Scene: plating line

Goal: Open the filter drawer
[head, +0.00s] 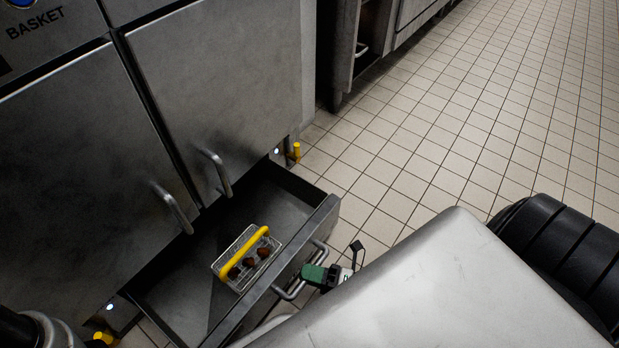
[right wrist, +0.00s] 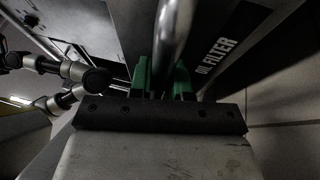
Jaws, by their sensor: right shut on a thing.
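The filter drawer (head: 170,298) is a grey metal drawer low in the cabinet, and it stands pulled out in the head view. Its front, lettered "OIL FILTER" (right wrist: 222,52), shows in the right wrist view. A wire basket (head: 219,267) with a yellow handle and a few brown lumps sits inside the drawer. My right gripper (head: 328,272) has green fingers and is at the drawer's bar handle (head: 288,293). In the right wrist view the green fingers (right wrist: 161,80) are shut on the handle bar (right wrist: 175,35). No left gripper shows in the head view.
Two cabinet doors with bar handles (head: 173,207) (head: 217,173) stand closed above the drawer. Yellow feet (head: 296,152) are at the cabinet's base. The tiled floor (head: 480,110) to the right is clear. Another steel unit (head: 340,50) stands beyond.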

